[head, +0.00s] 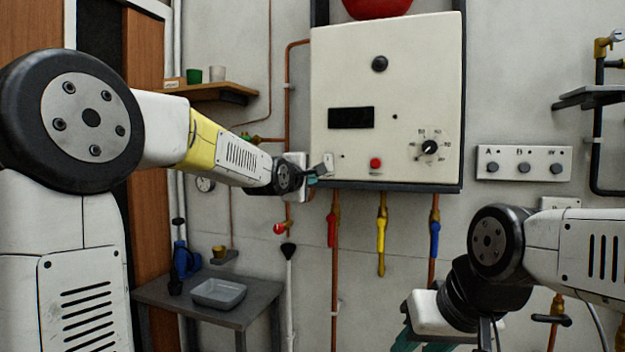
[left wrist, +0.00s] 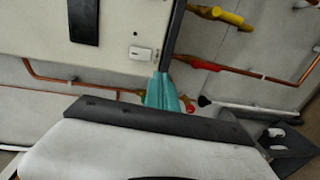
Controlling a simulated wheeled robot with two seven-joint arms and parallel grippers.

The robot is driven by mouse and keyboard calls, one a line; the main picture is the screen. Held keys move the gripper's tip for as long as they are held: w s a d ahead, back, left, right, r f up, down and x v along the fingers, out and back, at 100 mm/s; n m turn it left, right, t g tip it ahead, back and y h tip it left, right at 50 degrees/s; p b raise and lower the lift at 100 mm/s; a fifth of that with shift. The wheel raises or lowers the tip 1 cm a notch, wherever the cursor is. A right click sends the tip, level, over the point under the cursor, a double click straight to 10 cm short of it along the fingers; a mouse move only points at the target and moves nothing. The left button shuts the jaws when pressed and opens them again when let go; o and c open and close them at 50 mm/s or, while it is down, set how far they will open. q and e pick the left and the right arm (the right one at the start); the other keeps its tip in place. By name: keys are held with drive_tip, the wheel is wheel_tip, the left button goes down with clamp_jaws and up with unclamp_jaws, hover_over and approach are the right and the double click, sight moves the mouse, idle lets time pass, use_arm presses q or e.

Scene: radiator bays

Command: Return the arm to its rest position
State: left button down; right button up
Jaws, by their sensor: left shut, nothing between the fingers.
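My left arm reaches in from the left of the head view. My left gripper (head: 318,180) is at the lower left corner of the white boiler cabinet (head: 345,60), near a small white switch on its front. I cannot tell whether it touches the cabinet. In the left wrist view its teal fingers (left wrist: 160,92) are together with nothing between them, in front of the cabinet's bottom edge. My right gripper (head: 421,344) is at the bottom edge of the head view, pointing down. Its fingertips are out of frame.
Red, yellow (head: 382,230) and blue valve handles hang below the cabinet on copper pipes. A panel with several knobs (head: 523,163) is to the right. A grey side table (head: 260,308) with a grey tray (head: 219,293) stands below my left arm. A wooden shelf (head: 210,91) is above it.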

use_arm(q)
drive_tip(key=s+a+f+m+g+y, duration=0.1)
drive_tip(key=s+a+f+m+g, duration=0.2)
drive_tip(key=s, duration=0.9)
drive_tip(key=s+a+f+m+g+y, duration=0.1)
drive_tip(key=s+a+f+m+g, duration=0.2)
drive_tip(key=s+f+m, duration=0.4)
drive_tip(key=s+a+f+m+g+y, duration=0.1)
drive_tip(key=s+a+f+m+g, duration=0.2)
drive_tip(key=s+f, duration=0.8)
drive_tip(key=s+a+m, duration=0.2)
drive_tip(key=s, duration=0.6)
drive_tip(key=shift+a+f+g, duration=0.25)
drive_tip(key=shift+g, duration=0.15)
drive_tip(key=shift+w+d, duration=0.1)
drive_tip(key=shift+w, duration=0.05)
